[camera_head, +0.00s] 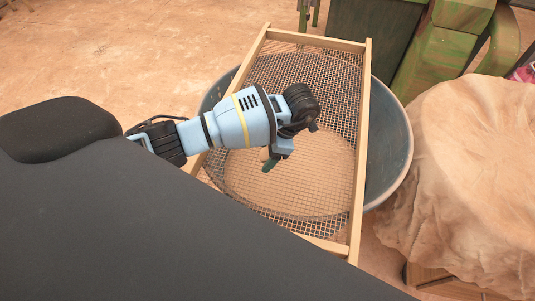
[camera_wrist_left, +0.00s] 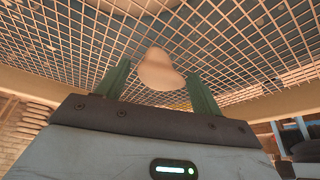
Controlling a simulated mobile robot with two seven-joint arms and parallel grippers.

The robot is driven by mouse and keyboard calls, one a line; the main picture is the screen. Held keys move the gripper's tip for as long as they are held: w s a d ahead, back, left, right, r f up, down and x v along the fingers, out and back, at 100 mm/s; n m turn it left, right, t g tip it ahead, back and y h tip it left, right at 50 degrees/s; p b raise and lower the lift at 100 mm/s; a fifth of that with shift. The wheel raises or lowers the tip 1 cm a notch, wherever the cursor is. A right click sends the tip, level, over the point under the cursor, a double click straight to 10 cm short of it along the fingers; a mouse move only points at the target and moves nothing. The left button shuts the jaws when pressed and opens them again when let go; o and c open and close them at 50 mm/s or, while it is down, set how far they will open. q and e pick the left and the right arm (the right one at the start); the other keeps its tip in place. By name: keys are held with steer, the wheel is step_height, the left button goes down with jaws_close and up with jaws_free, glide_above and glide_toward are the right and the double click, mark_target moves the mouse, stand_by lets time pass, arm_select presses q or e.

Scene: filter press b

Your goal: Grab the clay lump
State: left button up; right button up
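The clay lump (camera_wrist_left: 160,70) is a smooth, tan, rounded piece. In the left wrist view it sits between the two green fingers of my left gripper (camera_wrist_left: 159,76). A gap shows between the lump and the left-hand finger; the lump lies close to the right-hand finger, and I cannot tell if they touch. The fingers look open around it. In the head view my left gripper (camera_head: 268,161) points down over the wire-mesh sieve (camera_head: 310,185), and a small tan part of the lump (camera_head: 264,154) shows beside a green finger. My right gripper is not in view.
The sieve's wooden frame (camera_head: 361,150) rests across a round grey-blue tub (camera_head: 392,150). A cloth-covered mound (camera_head: 465,160) stands close on the right. Green-stained wooden equipment (camera_head: 430,45) stands at the back right. Open tan floor (camera_head: 110,50) lies at the upper left.

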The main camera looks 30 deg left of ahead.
arm_select(q)
steer(key=c, duration=0.7)
steer(key=shift+c, duration=1.2)
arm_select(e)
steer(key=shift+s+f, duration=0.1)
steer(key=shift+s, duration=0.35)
arm_select(q)
steer(key=shift+r, duration=0.1)
